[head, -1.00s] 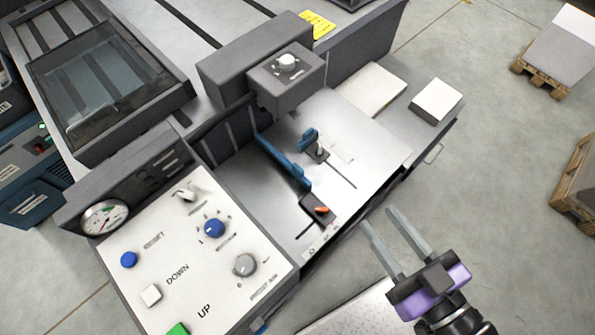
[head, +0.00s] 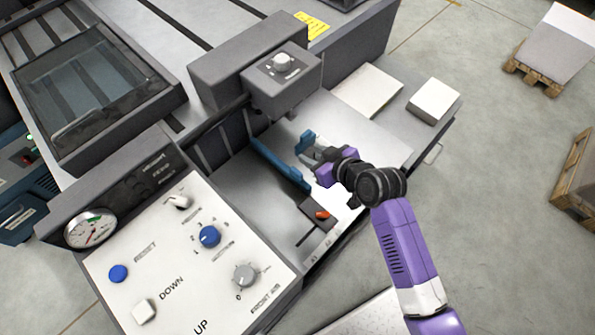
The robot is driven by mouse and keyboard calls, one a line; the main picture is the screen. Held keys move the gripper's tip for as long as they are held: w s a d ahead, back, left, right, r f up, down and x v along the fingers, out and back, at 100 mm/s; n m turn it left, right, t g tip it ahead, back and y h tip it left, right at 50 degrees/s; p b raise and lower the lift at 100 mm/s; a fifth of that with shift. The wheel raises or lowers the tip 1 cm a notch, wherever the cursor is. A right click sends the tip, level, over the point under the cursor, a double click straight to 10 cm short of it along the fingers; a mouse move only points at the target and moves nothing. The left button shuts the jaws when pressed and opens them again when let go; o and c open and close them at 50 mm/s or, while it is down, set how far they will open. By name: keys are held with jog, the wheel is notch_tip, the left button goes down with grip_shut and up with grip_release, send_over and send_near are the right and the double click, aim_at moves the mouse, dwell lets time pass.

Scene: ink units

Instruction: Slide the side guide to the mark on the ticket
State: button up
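A smaller blue guide piece (head: 306,141) stands to the right of the bar. My gripper (head: 312,155) is over the table at this small piece, its fingers pointing left. Whether they touch the piece or its knob, and how far they are apart, I cannot tell. The gripper hides the table slot. I cannot make out a ticket or mark.
A control panel (head: 185,262) with knobs and buttons stands at the lower left. A grey head box with a white knob (head: 283,64) overhangs the table's far side. White paper stacks (head: 433,98) lie at the right.

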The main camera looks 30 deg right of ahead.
aim_at(298, 172)
jog(key=s+a+f+g, duration=0.1)
jog(key=f, duration=0.1)
jog(key=s+a+f+n+g+y, duration=0.1)
jog(key=s+f, duration=0.1)
jog(key=shift+a, duration=0.15)
jog(key=shift+n, duration=0.3)
jog(key=shift+x, duration=3.8)
grip_shut()
